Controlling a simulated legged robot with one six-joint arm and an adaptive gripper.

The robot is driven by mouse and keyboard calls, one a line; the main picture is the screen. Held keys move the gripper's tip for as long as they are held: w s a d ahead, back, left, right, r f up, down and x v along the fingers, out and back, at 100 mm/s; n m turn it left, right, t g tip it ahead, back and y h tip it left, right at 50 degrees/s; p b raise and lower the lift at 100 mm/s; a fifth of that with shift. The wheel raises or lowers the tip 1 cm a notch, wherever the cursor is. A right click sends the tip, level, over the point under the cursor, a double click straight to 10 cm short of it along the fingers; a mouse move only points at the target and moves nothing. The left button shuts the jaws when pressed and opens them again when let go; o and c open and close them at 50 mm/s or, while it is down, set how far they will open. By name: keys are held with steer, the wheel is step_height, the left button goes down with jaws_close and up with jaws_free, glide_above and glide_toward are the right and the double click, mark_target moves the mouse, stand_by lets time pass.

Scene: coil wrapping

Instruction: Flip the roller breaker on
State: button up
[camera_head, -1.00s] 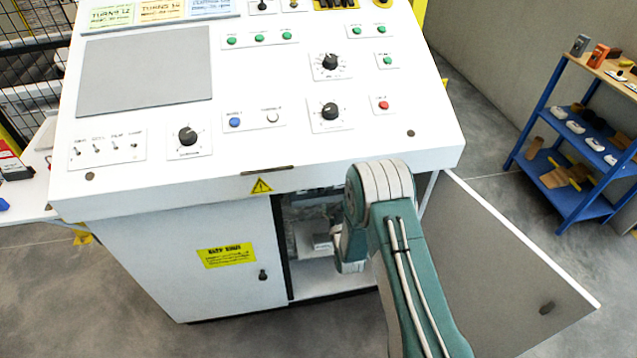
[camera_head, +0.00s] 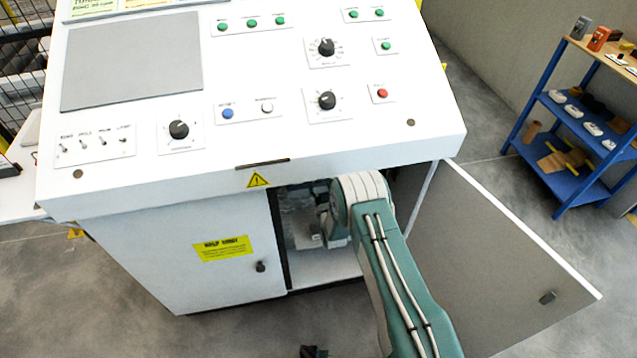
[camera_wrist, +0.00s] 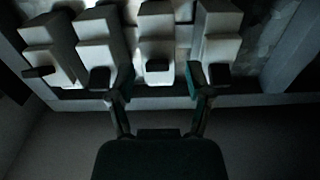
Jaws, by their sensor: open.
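In the wrist view a row of several white breakers with black levers sits in the dark cabinet: far left (camera_wrist: 50,45), second (camera_wrist: 98,45), third (camera_wrist: 157,22), far right (camera_wrist: 217,45). No labels are readable, so I cannot tell which is the roller breaker. My gripper (camera_wrist: 160,84) is open and empty, its two fingers below and either side of the third breaker's black lever (camera_wrist: 157,65). The fingertips overlap the neighbouring breakers in the picture; contact is unclear. In the head view my arm reaches into the cabinet and the gripper is mostly hidden.
The white control console (camera_head: 330,135) overhangs the cabinet opening. The grey cabinet door (camera_head: 490,255) stands open on the right; the left door (camera_head: 190,270) with a yellow label is shut. A blue shelf (camera_head: 535,110) stands further right. Grey floor is clear between them.

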steer(key=shift+w+a, duration=0.1)
steer(key=shift+w, duration=0.55)
jaws_close()
steer(key=shift+r, duration=0.15)
steer(key=shift+r+g, duration=0.25)
steer(key=shift+g, duration=0.55)
steer(key=shift+r+g+h, duration=0.25)
steer(key=shift+g+h, duration=0.35)
steer(key=shift+g, duration=0.7)
